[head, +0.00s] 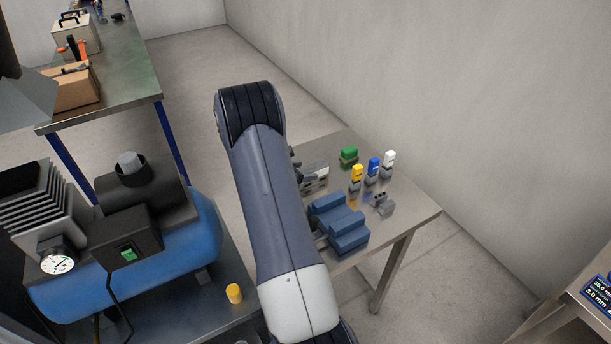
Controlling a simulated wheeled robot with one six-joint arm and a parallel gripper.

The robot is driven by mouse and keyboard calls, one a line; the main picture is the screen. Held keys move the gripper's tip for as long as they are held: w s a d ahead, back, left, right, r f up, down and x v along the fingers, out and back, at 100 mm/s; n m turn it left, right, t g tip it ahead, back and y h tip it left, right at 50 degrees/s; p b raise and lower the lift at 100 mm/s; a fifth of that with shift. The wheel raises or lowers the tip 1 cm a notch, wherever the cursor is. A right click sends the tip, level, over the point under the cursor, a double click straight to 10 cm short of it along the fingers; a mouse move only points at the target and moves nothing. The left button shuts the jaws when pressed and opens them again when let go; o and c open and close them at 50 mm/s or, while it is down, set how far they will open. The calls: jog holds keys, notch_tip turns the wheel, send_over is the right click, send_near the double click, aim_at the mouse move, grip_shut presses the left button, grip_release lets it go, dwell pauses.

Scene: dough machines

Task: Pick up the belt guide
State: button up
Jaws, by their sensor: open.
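My arm (265,200) reaches across the middle of the head view and covers the left part of a small metal table. My gripper does not show clearly; the arm hides that area. No part is plainly marked as the belt guide. Candidates on the table are a small grey part with dark holes (382,203) at the right and a light metal part (315,178) with dark slots, partly hidden beside the arm. Both rest on the tabletop. I cannot tell which one is the belt guide.
A blue stepped block (341,229) stands at the metal table's (419,212) front. Green (349,155), yellow (357,174), blue (374,167) and white (389,159) topped pieces stand behind. A blue compressor (130,262) is at left. A wall (420,80) rises behind the table.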

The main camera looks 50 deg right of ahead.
jog(key=shift+c, duration=0.6)
grip_shut()
